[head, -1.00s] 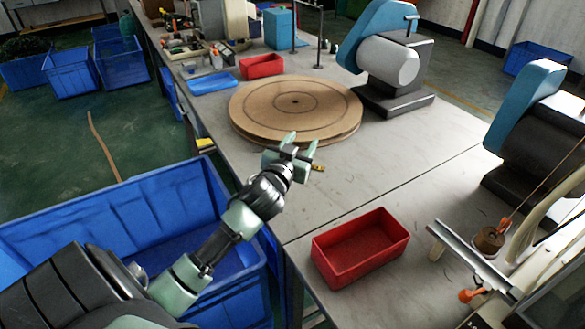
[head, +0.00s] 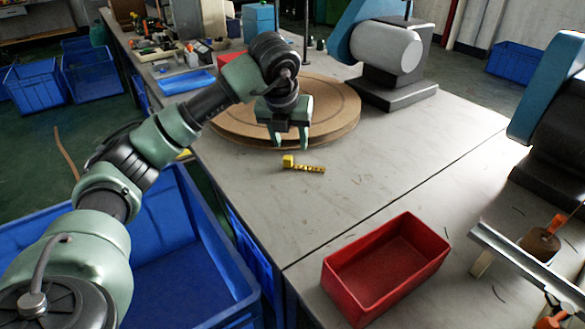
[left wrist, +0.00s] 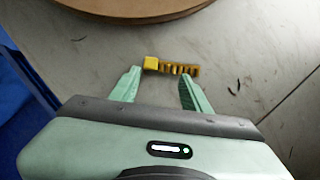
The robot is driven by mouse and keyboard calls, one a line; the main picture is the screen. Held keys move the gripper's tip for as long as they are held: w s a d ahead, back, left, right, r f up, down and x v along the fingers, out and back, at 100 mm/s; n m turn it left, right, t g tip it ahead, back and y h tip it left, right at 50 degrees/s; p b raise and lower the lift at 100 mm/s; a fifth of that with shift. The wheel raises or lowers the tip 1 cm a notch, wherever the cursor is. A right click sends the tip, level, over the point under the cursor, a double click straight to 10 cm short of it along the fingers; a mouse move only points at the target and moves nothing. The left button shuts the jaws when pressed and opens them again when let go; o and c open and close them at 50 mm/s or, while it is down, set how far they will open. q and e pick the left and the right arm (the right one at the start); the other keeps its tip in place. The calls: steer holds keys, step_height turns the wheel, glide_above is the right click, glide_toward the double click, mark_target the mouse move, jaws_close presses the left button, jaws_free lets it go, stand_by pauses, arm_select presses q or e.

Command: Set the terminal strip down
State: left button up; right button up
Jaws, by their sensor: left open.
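The terminal strip (head: 304,165) is a short yellow piece with a blocky left end and a row of dark gaps. It lies flat on the grey table, just in front of the round wooden disc. In the left wrist view the strip (left wrist: 172,67) lies just beyond my fingertips. My right gripper is in neither view.
The wooden disc (head: 335,95) lies behind the strip. An empty red bin (head: 388,268) stands at the front of the table (head: 300,215). A blue and white machine (head: 385,50) stands at the back. A metal rail (head: 520,252) is at the right. Bare table surrounds the strip.

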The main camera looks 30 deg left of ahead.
mark_target(288, 157)
arm_select(q)
steer(key=shift+y, duration=0.3)
steer(key=x, duration=0.5)
steer(key=a+x, duration=0.1)
steer(key=x, duration=0.1)
steer(key=shift+a+f+b, duration=0.1)
steer(key=shift+f+b, duration=0.15)
steer(key=shift+b, duration=0.15)
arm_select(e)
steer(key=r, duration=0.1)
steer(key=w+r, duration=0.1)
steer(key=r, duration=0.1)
arm_select(q)
jaws_close()
